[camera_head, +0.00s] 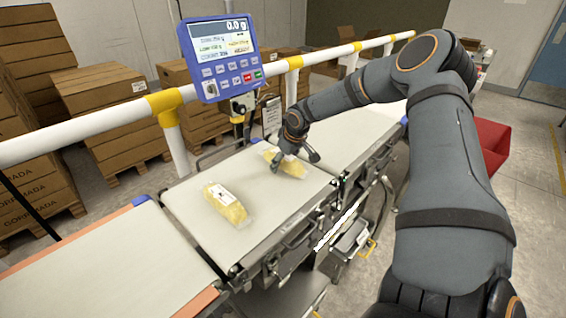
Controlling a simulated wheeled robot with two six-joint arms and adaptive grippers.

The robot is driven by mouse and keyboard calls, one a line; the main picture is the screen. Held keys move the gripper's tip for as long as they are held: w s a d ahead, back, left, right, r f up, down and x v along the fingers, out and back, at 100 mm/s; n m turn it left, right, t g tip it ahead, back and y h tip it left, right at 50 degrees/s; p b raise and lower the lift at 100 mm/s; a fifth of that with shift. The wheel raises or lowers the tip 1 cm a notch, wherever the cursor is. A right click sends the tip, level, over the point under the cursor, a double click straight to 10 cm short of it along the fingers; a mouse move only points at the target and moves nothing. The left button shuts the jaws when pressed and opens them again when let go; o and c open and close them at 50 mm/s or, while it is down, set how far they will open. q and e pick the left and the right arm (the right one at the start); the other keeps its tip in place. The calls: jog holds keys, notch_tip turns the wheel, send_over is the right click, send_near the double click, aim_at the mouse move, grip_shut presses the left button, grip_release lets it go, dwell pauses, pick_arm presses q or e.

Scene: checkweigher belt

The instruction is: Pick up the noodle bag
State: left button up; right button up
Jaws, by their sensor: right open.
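One noodle bag (226,204), yellow with a white label, lies on the pale weighing belt (190,229), left of my right gripper and clear of it. A second noodle bag (292,168) lies farther back on the same belt, directly under my right gripper (294,161). My right gripper points down with its fingers spread over this second bag, and partly hides it. I cannot tell whether the fingers touch it. My left gripper does not show.
A blue scale display (219,57) reading 0.0 g stands behind the belt, by a white and yellow guard rail (105,124). An empty belt (100,270) lies at the lower left. A red bin (492,145) stands at the right. Stacked cartons (108,103) stand behind the rail.

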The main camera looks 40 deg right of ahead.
jog(key=shift+s+r, duration=0.1)
jog(key=shift+s, duration=0.05)
jog(key=shift+c, duration=2)
jog(key=c, duration=1.1)
jog(key=shift+o, duration=0.2)
jog(key=shift+r, duration=0.15)
